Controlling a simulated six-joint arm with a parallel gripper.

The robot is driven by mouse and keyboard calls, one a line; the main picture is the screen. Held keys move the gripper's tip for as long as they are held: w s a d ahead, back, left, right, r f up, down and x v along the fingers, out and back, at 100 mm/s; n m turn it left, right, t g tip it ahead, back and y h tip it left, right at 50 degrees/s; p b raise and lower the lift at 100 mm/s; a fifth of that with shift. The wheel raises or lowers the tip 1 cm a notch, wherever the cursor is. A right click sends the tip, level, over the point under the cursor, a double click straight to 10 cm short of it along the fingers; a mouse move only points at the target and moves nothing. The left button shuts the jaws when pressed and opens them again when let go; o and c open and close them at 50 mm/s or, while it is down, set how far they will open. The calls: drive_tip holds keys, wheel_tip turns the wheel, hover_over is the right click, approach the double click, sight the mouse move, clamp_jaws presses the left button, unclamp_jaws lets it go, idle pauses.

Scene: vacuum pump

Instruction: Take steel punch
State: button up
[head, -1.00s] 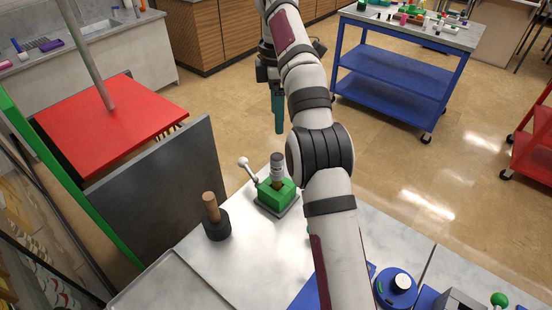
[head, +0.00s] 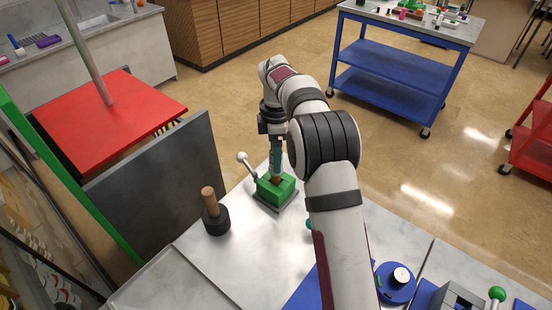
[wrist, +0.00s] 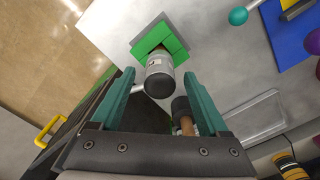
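The steel punch (wrist: 160,77) is a short grey cylinder standing in a green block (wrist: 158,42) in the wrist view. The green block (head: 275,189) is on the pale bench in the head view. My gripper (head: 276,168) points down right over the block there and hides most of the punch. In the wrist view its two teal fingers are spread wide, one on each side of the punch. My gripper (wrist: 161,74) is open, with visible gaps between the fingers and the punch.
A lever with a white ball (head: 242,157) rises beside the block. A black-headed mallet (head: 215,221) with a wooden handle stands to the left. A dark upright panel (head: 155,185) borders the bench. A blue round part (head: 396,285) lies at front right.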

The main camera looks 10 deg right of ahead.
clamp_jaws()
drive_tip(key=shift+r, duration=0.1)
idle(0.3)
